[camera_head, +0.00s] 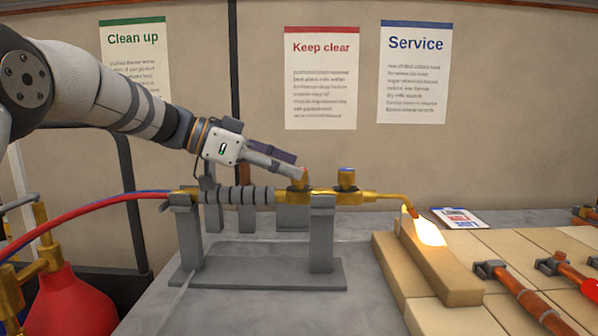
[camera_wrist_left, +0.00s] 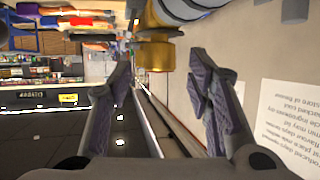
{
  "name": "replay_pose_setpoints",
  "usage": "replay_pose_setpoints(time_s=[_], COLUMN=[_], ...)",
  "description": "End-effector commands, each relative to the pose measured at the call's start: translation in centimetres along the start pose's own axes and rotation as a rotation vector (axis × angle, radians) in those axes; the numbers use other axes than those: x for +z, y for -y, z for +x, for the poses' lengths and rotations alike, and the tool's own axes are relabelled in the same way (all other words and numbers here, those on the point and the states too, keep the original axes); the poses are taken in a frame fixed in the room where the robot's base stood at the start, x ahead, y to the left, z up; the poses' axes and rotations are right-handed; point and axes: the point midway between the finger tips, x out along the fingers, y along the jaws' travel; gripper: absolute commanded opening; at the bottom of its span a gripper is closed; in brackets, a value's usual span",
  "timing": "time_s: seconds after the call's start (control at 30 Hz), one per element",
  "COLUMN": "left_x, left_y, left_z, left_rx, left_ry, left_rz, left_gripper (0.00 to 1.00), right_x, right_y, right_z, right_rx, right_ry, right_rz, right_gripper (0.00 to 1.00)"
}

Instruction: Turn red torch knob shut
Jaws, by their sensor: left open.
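The brass torch (camera_head: 375,196) lies level on a grey stand (camera_head: 322,240), its bent tip over a glowing spot on a brick. The red torch knob (camera_head: 303,172) stands up from the torch body, partly hidden by my left gripper. A second brass knob with a blue cap (camera_head: 347,178) stands to its right. My left gripper (camera_head: 290,168) reaches in from the upper left, its fingers at the red knob. In the left wrist view, its fingers are apart, with a brass knob (camera_wrist_left: 155,52) near and between the fingertips. Contact cannot be told. My right gripper is not in view.
Red and blue hoses (camera_head: 90,218) run left from the torch. A red cylinder (camera_head: 68,300) stands at lower left. Pale bricks (camera_head: 520,245) and copper pipe (camera_head: 525,298) lie at right. A small card (camera_head: 460,218) lies behind the glowing brick (camera_head: 430,232).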

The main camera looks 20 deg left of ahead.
Motion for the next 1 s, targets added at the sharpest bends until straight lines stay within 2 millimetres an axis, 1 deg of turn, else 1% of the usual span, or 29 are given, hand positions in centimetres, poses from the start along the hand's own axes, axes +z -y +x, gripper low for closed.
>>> replay_pose_setpoints(time_s=[0.03, 0.1, 0.2, 0.3, 0.4, 0.47, 0.67, 0.73, 0.77, 0.83, 0.87, 0.9, 0.97, 1.0], left_x=[-0.1, -0.1, -0.1, -0.1, 0.0, 0.0, 0.0, -0.5, -1.3, -5.2, -7.7, -11.5, -17.1, -20.2], left_y=[0.1, 0.0, 0.0, 0.0, 0.0, 0.0, 0.0, -0.2, -0.5, -2.1, -3.0, -4.4, -6.0, -6.5], left_z=[-1.6, -3.5, -5.9, -7.6, -8.5, -8.7, -8.7, -8.4, -8.0, -6.1, -5.4, -4.7, -5.2, -6.2], left_rx=[-0.004, -0.004, -0.003, -0.002, -0.001, 0.0, 0.0, 0.008, 0.021, 0.088, 0.132, 0.204, 0.325, 0.404], left_ry=[-0.002, -0.002, -0.001, 0.0, 0.0, 0.0, 0.0, -0.02, -0.056, -0.233, -0.348, -0.528, -0.822, -1.013], left_rz=[0.001, 0.001, 0.0, 0.001, 0.0, 0.0, 0.0, -0.005, -0.013, -0.064, -0.103, -0.173, -0.313, -0.422], left_gripper=[0.46, 0.46, 0.46, 0.46, 0.46, 0.46, 0.46, 0.46, 0.46, 0.46, 0.46, 0.46, 0.46, 0.46], right_x=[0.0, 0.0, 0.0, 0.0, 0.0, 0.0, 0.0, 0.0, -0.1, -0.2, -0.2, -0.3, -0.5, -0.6], right_y=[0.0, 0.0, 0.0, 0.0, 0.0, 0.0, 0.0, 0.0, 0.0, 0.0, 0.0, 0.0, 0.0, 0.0], right_z=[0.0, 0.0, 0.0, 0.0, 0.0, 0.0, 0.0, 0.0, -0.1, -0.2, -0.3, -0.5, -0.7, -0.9], right_rx=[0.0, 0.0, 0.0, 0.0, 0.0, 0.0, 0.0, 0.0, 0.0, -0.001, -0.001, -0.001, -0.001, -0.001], right_ry=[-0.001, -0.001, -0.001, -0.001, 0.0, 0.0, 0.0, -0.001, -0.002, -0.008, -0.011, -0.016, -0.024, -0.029], right_rz=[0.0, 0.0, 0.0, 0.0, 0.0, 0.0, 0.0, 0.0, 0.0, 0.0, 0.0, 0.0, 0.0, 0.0], right_gripper=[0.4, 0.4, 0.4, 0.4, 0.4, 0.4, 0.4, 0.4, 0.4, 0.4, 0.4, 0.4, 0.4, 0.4])
